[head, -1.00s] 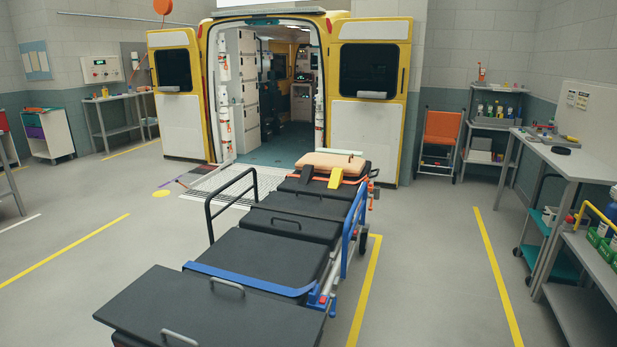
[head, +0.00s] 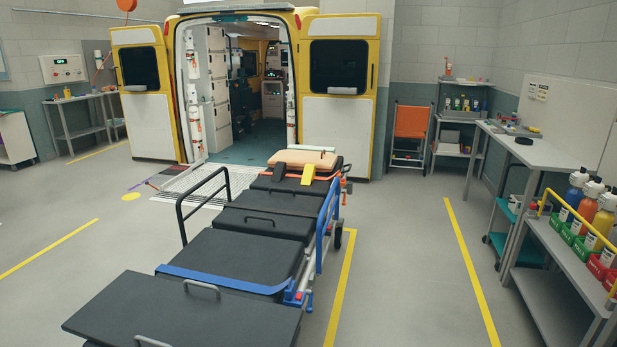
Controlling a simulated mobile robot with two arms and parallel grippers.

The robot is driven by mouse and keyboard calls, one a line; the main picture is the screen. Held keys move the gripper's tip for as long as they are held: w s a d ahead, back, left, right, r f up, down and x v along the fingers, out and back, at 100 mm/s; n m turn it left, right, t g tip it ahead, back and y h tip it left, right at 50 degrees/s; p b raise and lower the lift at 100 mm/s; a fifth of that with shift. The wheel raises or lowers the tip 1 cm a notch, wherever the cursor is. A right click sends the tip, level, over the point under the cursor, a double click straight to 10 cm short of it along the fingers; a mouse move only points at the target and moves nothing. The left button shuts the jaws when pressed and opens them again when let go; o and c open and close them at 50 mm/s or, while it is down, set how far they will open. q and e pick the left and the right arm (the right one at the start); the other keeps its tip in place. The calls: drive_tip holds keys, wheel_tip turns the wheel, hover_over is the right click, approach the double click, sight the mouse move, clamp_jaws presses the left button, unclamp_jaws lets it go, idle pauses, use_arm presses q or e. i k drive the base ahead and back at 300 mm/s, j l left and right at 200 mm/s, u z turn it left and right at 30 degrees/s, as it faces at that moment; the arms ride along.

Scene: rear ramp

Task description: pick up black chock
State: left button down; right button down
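Neither of my grippers shows in the head view.
The stretcher, with black and blue side rails, stretches from the near foreground to the open ambulance (head: 245,90). A workbench (head: 530,150) and a bottle cart (head: 570,270) stand at the right.

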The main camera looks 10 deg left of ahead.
sight(280, 168)
drive_tip(key=z, duration=0.95)
drive_tip(key=i+l, duration=0.15)
drive_tip(key=i, duration=0.25)
drive_tip(key=i+l+u, duration=0.1)
drive_tip(key=i, duration=0.25)
drive_tip(key=i+l, duration=0.25)
drive_tip(key=i+j+u, duration=0.2)
drive_tip(key=i+u, duration=0.15)
drive_tip(key=i, duration=0.65)
drive_tip(key=i+l+u, duration=0.1)
drive_tip(key=i+u, duration=0.25)
drive_tip(key=i, duration=2.85)
drive_tip(key=i+u, duration=0.15)
drive_tip(key=u, duration=0.25)
drive_tip(key=i+l+u, duration=0.1)
drive_tip(key=u, duration=0.3)
drive_tip(key=i+l+u, duration=0.15)
drive_tip(key=u, duration=0.3)
drive_tip(key=i+l+u, duration=0.2)
drive_tip(key=u, duration=0.2)
